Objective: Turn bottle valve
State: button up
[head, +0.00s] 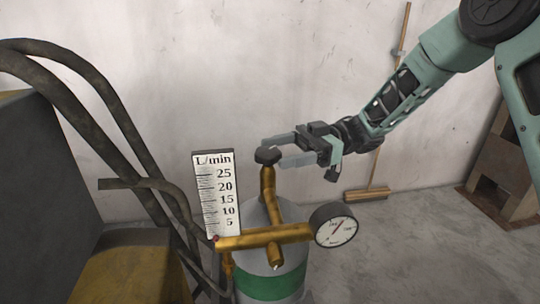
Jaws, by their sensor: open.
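The bottle valve is a dark knob (267,156) on top of a brass stem (268,184), above the grey gas bottle (294,240) with a green band. My gripper (274,152) reaches in from the right, with its jaws open and pointing left. Its two fingers are at the knob's right side, one near the knob's top level and one slightly lower. I cannot tell whether the fingers touch the knob or how far it lies between them.
A brass regulator bar (265,237) carries a round pressure gauge (334,225) at right and a white L/min flow scale (215,192) at left. Dark curved metal tubes (110,100) stand at left. A broom (368,193) leans on the wall behind.

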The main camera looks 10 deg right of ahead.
jog(key=b+v, duration=0.2)
jog(key=v, duration=1.2)
jog(key=shift+f, duration=0.1)
